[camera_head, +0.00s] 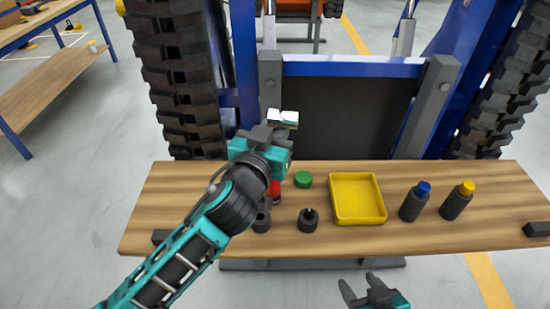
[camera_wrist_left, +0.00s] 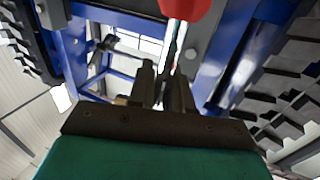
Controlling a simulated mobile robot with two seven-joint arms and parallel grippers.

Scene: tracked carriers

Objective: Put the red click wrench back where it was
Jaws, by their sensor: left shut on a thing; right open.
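My left gripper (camera_head: 281,121) is shut on the red click wrench, above the back of the wooden board. In the left wrist view the metal shaft of the red click wrench (camera_wrist_left: 178,35) runs close to the fingers (camera_wrist_left: 166,88), with its red handle at the top edge. In the head view a red part (camera_head: 274,190) shows just below my left wrist; the arm hides most of the tool. I cannot tell whether it touches the board. My right gripper (camera_head: 362,287) is open and empty in front of the board's near edge.
The wooden board (camera_head: 380,238) carries a yellow tray (camera_head: 357,218), a green round piece (camera_head: 303,179), dark round pieces (camera_head: 308,221), a blue-capped bottle (camera_head: 412,206) and a yellow-capped bottle (camera_head: 454,205). Blue frame posts and black tracks (camera_head: 180,80) stand behind. The board's left part is bare.

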